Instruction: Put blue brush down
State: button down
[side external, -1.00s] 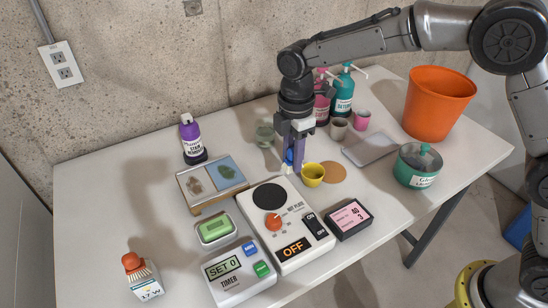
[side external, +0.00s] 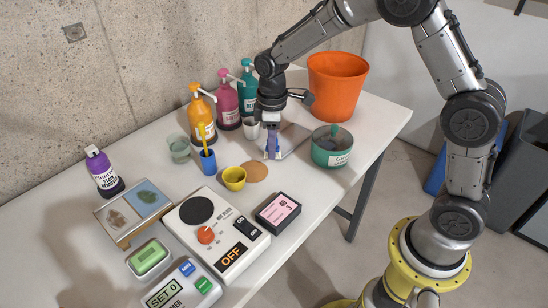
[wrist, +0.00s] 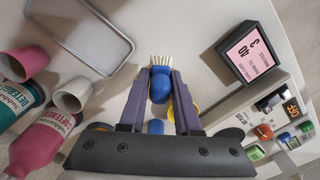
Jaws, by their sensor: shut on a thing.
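The blue brush (wrist: 160,86), with pale bristles, is between the two purple fingers of my gripper (wrist: 160,88) in the wrist view. My gripper is shut on it. In the side view my gripper (side external: 272,148) points down beside the metal tray (side external: 297,143), right of the yellow cup; its fingers mostly hide the brush there. I cannot tell whether the brush touches the table. A blue cup (side external: 208,162) with a yellow-handled brush (side external: 202,136) in it stands to the left.
The yellow cup (side external: 233,179) and a brown round mat (side external: 257,171) lie left of my gripper. Pump bottles, including an orange one (side external: 200,118), stand behind. A green pot (side external: 332,148), orange bucket (side external: 337,85) and pink-screened box (side external: 278,212) are to the right and front.

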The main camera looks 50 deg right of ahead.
jog(key=m, duration=0.1)
jog(key=d+f+m, duration=0.1)
jog(key=d+m, duration=0.1)
jog(key=m, duration=0.1)
jog(key=shift+w+f, duration=0.15)
jog(key=shift+f, duration=0.15)
jog(key=m, duration=0.3)
jog(key=shift+w+f, duration=0.2)
jog(key=shift+w, duration=0.15)
jog(key=shift+m, duration=0.3)
jog(key=shift+s, duration=0.1)
